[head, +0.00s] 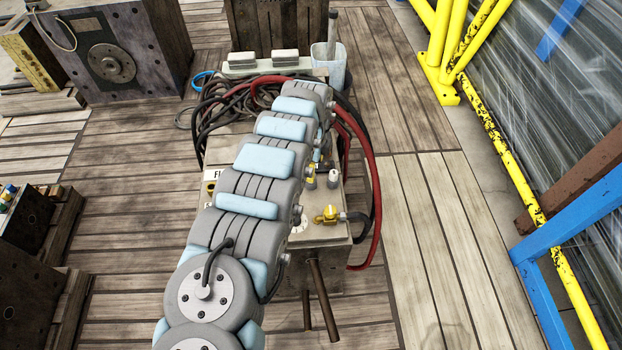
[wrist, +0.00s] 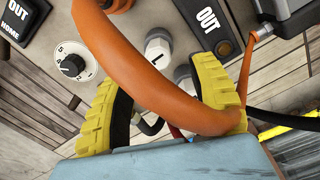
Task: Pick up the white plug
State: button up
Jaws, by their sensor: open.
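In the wrist view my gripper (wrist: 160,74) is open, its two yellow-padded fingers spread apart. A white fitting marked "L" (wrist: 157,46), which looks like the white plug, shows beyond and between the fingertips. A second pale fitting (wrist: 183,73) is beside it, partly covered. A thick orange hose (wrist: 150,82) crosses in front of both fittings and hides their lower parts. I cannot tell whether the hose touches the fingers. In the head view my arm hides most of the gripper; a small white-topped fitting (head: 333,177) stands on the machine's top to its right.
The machine (head: 328,236) carries a brass-yellow valve (head: 328,214). Red hoses (head: 372,170) loop down its right side, and dark hoses (head: 225,100) lie coiled behind. Wooden floor is clear at right.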

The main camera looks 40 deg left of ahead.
notch_tip(320, 180, down, 5)
jog(key=b, duration=0.3)
jog(key=shift+f, duration=0.1)
grip_shut()
